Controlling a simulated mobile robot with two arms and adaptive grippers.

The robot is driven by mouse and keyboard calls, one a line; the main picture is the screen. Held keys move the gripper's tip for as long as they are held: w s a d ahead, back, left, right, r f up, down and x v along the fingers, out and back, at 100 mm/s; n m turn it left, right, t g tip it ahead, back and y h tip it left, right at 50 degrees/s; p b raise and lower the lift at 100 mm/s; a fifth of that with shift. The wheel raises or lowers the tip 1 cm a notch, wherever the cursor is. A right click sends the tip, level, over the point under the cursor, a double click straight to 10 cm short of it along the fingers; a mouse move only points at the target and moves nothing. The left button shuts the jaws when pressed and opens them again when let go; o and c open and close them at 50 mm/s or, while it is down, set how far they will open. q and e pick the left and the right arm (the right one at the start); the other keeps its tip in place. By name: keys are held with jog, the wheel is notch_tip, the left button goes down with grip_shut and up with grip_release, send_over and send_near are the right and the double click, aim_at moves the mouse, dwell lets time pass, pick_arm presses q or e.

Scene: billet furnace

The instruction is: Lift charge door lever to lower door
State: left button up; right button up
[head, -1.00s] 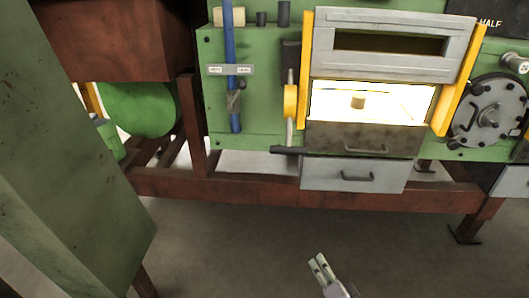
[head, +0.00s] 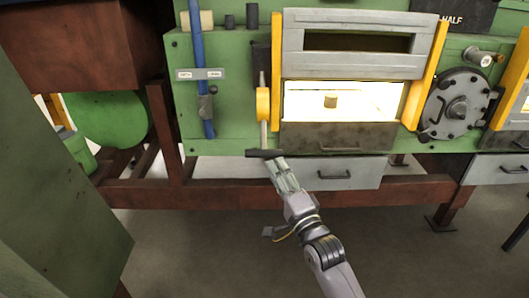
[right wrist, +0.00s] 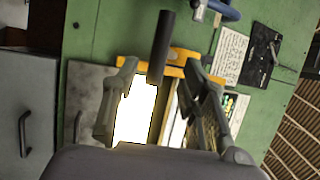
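The charge door lever has a dark bar handle (head: 265,153) at its lower end and a yellow hub (head: 262,104) above. It hangs down left of the furnace opening. The grey door (head: 350,66) with a dark slot stands raised above the bright opening (head: 375,100), where a small billet (head: 330,101) shows. My right gripper (head: 275,164) is just below the handle, close to its right part. In the right wrist view, the dark handle (right wrist: 162,45) appears between the open fingers of my right gripper (right wrist: 160,66); contact is not clear. My left gripper is out of view.
A grey drawer front (head: 345,173) with a handle is right of my gripper. A blue pipe (head: 199,75) runs up the green panel to the left. A round grey hatch (head: 455,103) is at the right. The floor below the rust-red frame is clear.

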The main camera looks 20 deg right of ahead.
aim_at(265, 156)
jog(key=x, duration=0.8)
jog(key=c, duration=0.6)
jog(key=shift+f, duration=0.15)
grip_shut()
